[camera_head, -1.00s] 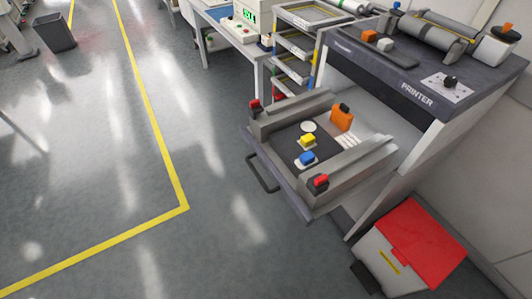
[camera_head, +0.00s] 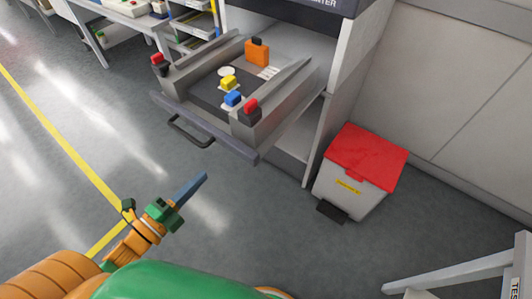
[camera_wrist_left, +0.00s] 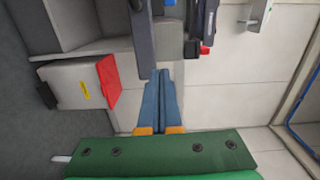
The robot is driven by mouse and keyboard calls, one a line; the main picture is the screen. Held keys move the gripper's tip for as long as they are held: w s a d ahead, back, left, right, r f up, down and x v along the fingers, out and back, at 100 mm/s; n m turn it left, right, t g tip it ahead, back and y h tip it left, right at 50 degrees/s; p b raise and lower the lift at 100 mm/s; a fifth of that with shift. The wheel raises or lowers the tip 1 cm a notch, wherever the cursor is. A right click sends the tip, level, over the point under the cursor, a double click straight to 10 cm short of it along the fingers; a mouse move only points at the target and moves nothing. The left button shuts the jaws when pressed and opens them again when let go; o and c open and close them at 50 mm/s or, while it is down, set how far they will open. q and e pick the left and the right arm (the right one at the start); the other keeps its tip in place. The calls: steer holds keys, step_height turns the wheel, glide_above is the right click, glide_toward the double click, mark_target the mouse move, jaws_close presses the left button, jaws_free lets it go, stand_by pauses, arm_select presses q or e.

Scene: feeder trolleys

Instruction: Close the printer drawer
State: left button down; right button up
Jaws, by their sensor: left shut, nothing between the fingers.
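The printer drawer (camera_head: 205,124) is pulled out of the printer cabinet (camera_head: 342,60) in the head view. It has a dark handle (camera_head: 188,134) on its front and holds yellow, blue and orange parts, with red-topped knobs at its front corners. My left gripper (camera_head: 203,177) is in front of and below the drawer, apart from the handle, with its blue fingers together and empty. In the left wrist view the fingers (camera_wrist_left: 162,80) also show together, near a dark drawer edge at the top. My right gripper is not in view.
A white bin with a red lid (camera_head: 368,157) stands on the floor right of the drawer. A trolley with trays (camera_head: 190,30) and a white table stand at the back left. A white frame (camera_head: 480,270) is at the lower right. The floor left of the drawer is clear.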

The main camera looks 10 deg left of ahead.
mark_target(246, 135)
arm_select(q)
steer(key=shift+m+h, duration=0.3)
steer(key=x, duration=0.7)
steer(key=p+x, duration=0.1)
steer(key=x, duration=0.6)
steer(key=shift+w+d+r, duration=0.1)
steer(key=shift+d+r, duration=0.15)
steer(key=shift+d, duration=0.05)
